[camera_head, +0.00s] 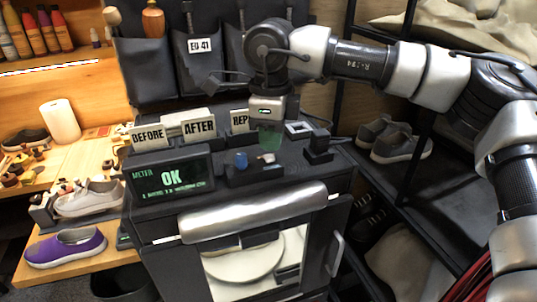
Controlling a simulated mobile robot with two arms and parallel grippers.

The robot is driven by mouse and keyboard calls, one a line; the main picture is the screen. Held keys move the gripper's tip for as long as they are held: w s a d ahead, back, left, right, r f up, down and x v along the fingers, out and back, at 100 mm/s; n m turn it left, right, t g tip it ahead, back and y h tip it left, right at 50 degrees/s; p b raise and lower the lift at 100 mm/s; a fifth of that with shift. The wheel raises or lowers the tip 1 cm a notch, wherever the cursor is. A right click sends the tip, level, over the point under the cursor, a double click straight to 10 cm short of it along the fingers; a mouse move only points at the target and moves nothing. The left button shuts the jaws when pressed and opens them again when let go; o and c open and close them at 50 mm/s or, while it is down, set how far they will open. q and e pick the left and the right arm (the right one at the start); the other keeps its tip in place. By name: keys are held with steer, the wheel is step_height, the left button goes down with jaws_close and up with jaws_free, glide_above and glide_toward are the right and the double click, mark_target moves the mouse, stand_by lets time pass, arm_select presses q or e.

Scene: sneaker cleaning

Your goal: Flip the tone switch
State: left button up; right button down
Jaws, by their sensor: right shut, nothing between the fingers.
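A dark control block (240,177) sits on top of the black cabinet, right of the meter. It carries a blue knob (241,160) and a small pale switch lever (267,158), which looks like the tone switch. Which way the lever is tipped is too small to tell. My right gripper (270,141) points down just above and behind the lever. It is shut with nothing in it, and its tips look greenish. Whether it touches the lever I cannot tell. My left gripper is not in view.
The meter display (171,178) reads OK. BEFORE and AFTER cards (199,126) stand behind it. A black square post (319,146) stands to the right. A purple shoe (66,247) and a pale sneaker (90,197) are at left. Grey shoes (394,140) sit on the right shelf.

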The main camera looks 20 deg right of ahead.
mark_target(271, 158)
steer(key=shift+f+b, duration=1.15)
steer(key=shift+f, duration=0.25)
stand_by(0.8)
steer(key=shift+s+r, duration=0.1)
steer(key=shift+w+r+p, duration=0.2)
steer(key=shift+r+p, duration=0.5)
steer(key=shift+r, duration=0.2)
steer(key=shift+s+r+p, duration=0.1)
steer(key=shift+r+p, duration=1.4)
steer(key=shift+r, duration=1.05)
steer(key=shift+f, duration=0.1)
